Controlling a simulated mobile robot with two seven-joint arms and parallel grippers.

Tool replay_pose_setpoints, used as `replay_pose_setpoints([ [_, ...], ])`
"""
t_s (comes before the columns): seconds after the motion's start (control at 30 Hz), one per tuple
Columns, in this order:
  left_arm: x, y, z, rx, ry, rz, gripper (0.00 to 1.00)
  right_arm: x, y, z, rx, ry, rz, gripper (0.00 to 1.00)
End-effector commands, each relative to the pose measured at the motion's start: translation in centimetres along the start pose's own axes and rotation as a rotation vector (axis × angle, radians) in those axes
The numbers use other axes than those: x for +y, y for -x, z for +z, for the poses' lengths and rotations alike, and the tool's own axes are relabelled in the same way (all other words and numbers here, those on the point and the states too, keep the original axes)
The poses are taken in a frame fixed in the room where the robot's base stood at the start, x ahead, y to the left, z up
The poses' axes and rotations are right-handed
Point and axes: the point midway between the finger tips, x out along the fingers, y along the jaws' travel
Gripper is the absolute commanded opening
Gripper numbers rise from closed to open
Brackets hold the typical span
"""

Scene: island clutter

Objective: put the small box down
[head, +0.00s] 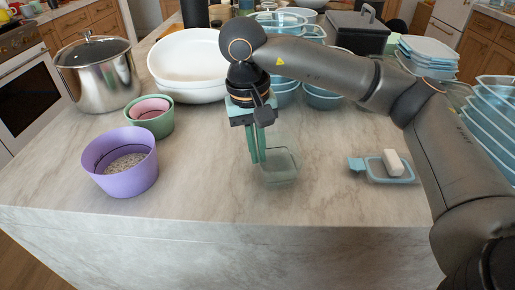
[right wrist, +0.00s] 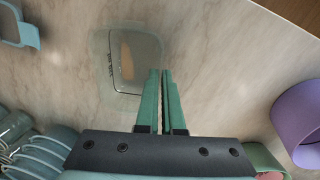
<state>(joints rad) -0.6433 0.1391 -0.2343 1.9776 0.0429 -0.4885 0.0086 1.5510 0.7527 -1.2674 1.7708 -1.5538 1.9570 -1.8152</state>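The small box (head: 281,168) is a clear, see-through container near the front middle of the marble counter. In the right wrist view the small box (right wrist: 128,58) shows from above, its near right edge at the fingertips. My right gripper (head: 257,160) points down at the box's left side, its green fingers close together. In the right wrist view the gripper (right wrist: 161,73) has only a thin gap between its fingers, and the box's wall appears to be pinched there. I cannot tell whether the box's base touches the counter. My left gripper is not in view.
A purple bowl (head: 119,164), nested green and pink bowls (head: 164,128), a white basin (head: 188,68) and a steel pot (head: 97,80) stand left. A blue dish (head: 376,174) with a white block (head: 393,162) lies right. Stacked containers crowd the back and right. The front counter strip is clear.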

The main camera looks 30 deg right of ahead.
Motion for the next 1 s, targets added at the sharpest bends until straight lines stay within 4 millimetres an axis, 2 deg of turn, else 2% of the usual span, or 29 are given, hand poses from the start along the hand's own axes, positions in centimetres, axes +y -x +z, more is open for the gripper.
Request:
replay_pose_setpoints([
  [0.3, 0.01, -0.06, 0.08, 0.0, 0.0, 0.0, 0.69, 0.0, -0.12, -0.01, 0.001, 0.0, 0.0, 0.0],
  [0.33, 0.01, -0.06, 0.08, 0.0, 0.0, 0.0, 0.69, 0.0, -0.13, -0.01, 0.0, 0.0, 0.0, 0.07],
  [0.63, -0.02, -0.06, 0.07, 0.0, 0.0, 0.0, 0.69, -0.01, -0.14, 0.0, 0.0, 0.0, 0.0, 0.4],
  [1.0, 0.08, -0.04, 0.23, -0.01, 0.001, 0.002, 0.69, -0.02, -0.18, 0.01, -0.001, 0.0, 0.0, 0.4],
])
